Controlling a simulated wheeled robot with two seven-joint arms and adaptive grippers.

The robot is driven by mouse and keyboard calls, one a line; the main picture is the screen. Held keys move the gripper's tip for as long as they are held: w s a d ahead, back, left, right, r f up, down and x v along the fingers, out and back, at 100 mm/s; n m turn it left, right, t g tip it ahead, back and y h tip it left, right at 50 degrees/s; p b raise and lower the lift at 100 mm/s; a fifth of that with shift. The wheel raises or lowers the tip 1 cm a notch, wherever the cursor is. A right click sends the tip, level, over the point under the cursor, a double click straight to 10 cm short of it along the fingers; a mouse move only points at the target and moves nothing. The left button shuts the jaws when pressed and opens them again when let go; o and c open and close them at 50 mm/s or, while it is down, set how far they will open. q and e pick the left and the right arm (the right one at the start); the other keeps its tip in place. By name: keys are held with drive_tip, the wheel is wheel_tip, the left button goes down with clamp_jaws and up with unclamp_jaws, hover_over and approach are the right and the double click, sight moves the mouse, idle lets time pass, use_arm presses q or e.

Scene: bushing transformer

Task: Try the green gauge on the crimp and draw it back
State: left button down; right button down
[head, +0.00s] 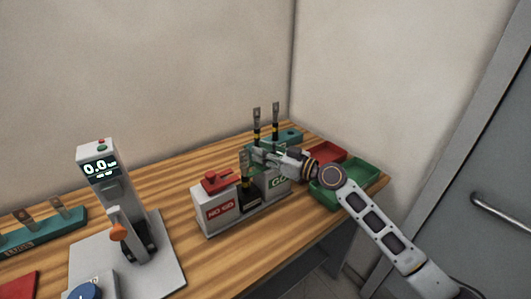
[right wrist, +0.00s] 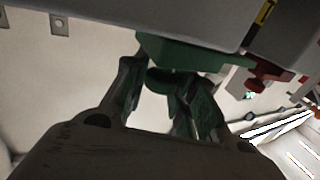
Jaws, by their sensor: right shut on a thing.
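My right gripper (head: 272,151) is above the GO block (head: 278,182), on the gauge stand's right side. It is shut on the green gauge, which the gripper largely hides in the head view; in the right wrist view the green gauge (right wrist: 182,54) shows at the fingertips. The crimped piece (head: 245,165), a grey lug with a black and yellow lower part, stands upright in a black holder (head: 250,203) between the NO GO and GO blocks. The gauge appears apart from the crimp, to its right, but the exact gap is hard to tell. My left gripper is out of view.
The red gauge (head: 217,179) rests on the NO GO block (head: 220,211). Behind, a teal rack (head: 290,136) holds two upright pieces. A red tray (head: 328,152) and green tray (head: 325,196) lie right. A press with a display (head: 100,169) stands left.

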drive_tip(key=shift+s+a, duration=0.4)
drive_tip(key=shift+a, duration=0.15)
drive_tip(key=c, duration=1.2)
unclamp_jaws()
drive_tip(key=shift+w+d, duration=0.1)
drive_tip(key=shift+d, duration=0.1)
